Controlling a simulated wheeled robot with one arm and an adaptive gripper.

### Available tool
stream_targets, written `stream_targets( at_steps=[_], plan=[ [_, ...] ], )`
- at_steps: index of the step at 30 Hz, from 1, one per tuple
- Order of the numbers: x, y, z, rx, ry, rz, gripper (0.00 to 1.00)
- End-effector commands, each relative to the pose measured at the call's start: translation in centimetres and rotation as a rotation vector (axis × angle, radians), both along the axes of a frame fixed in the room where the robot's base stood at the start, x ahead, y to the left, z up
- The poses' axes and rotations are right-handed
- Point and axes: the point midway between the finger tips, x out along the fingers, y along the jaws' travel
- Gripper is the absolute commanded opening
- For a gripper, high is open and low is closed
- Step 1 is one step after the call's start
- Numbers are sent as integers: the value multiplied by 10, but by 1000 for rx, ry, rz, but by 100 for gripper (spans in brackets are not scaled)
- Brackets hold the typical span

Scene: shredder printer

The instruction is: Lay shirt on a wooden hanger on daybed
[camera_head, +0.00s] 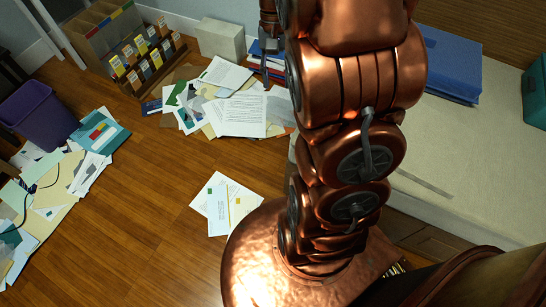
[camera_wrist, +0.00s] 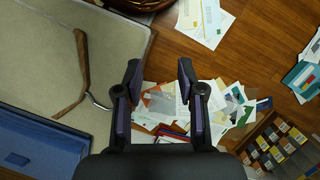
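A brown wooden hanger (camera_wrist: 83,68) with a metal hook lies on a beige padded top, apparently the daybed (camera_wrist: 38,62), in the wrist view. Its hook points toward the edge near my left finger. No shirt can be made out on or beside it. My gripper (camera_wrist: 159,72) is open and empty, its two dark fingers spread. It appears over the floor papers, to the right of the hanger and apart from it. The beige top also shows at the right in the head view (camera_head: 500,150), where my copper arm hides part of the scene and the hanger cannot be seen.
A blue box or binder stack (camera_head: 452,65) rests on the beige top. Loose papers (camera_head: 238,115) cover parts of the wooden floor. A purple bin (camera_head: 38,115), a file organizer (camera_head: 145,55) and a pale box (camera_head: 220,40) stand farther off. Bare floor (camera_head: 150,190) lies between.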

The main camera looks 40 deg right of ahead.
Motion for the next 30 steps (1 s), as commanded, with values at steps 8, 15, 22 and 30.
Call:
stream_targets(
  at_steps=[8,15,22,30],
  plan=[
    [-56,67,12,0,-26,221,39],
    [-113,110,10,7,-42,426,39],
    [-159,132,2,13,-61,593,39],
    [-178,139,-3,16,-61,659,39]
  ],
)
